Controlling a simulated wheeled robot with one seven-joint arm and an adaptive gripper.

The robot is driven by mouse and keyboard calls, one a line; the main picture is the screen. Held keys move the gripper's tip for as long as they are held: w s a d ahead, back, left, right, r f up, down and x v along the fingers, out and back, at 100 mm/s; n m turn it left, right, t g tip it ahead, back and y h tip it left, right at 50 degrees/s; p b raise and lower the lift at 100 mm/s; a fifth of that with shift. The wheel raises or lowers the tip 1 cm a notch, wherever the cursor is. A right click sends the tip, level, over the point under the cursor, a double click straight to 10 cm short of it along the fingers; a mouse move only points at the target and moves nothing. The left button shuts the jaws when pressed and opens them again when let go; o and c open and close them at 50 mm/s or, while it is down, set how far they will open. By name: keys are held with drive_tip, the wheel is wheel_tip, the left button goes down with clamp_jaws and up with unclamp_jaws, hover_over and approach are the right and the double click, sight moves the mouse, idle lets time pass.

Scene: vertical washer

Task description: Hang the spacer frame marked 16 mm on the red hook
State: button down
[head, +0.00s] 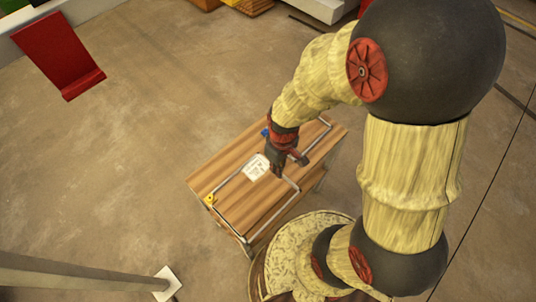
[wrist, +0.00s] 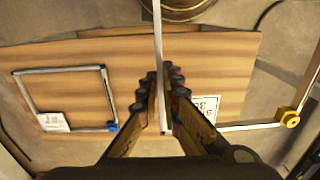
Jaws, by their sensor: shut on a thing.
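My gripper (head: 276,168) is over the wooden table, shut on one side bar of a metal spacer frame (head: 275,213). In the wrist view the bar runs upright between my fingertips (wrist: 160,92). This frame has a yellow corner (wrist: 290,118) and a white label (wrist: 204,106), partly behind my finger; I cannot read its number surely. A second frame (wrist: 65,71) with a blue corner (wrist: 112,126) and its own label (wrist: 52,122) lies to the left in the wrist view. A red bent plate (head: 62,52), possibly the red hook, is at upper left in the head view.
The wooden table (head: 205,178) bears the frames close to my base. Concrete floor (head: 130,150) lies open between the table and the red plate. A grey post with a white foot (head: 167,282) stands at lower left.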

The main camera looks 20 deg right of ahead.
drive_tip(key=w+f+b, duration=0.1)
drive_tip(key=w+f, duration=0.2)
drive_tip(key=w, duration=0.1)
drive_tip(key=w+f+b, duration=0.1)
drive_tip(key=w+f, duration=0.2)
drive_tip(key=w, duration=0.1)
drive_tip(key=w+f+b, duration=0.2)
drive_tip(key=w+f, duration=0.1)
drive_tip(key=w, duration=0.1)
drive_tip(key=shift+w, duration=0.1)
drive_tip(key=shift+w+f+b, duration=0.3)
drive_tip(key=shift+f, duration=0.1)
drive_tip(key=shift+f+b, duration=0.75)
drive_tip(key=shift+f, duration=0.6)
drive_tip(key=shift+f, duration=0.2)
drive_tip(key=c, duration=2)
unclamp_jaws()
drive_tip(key=shift+r, duration=0.2)
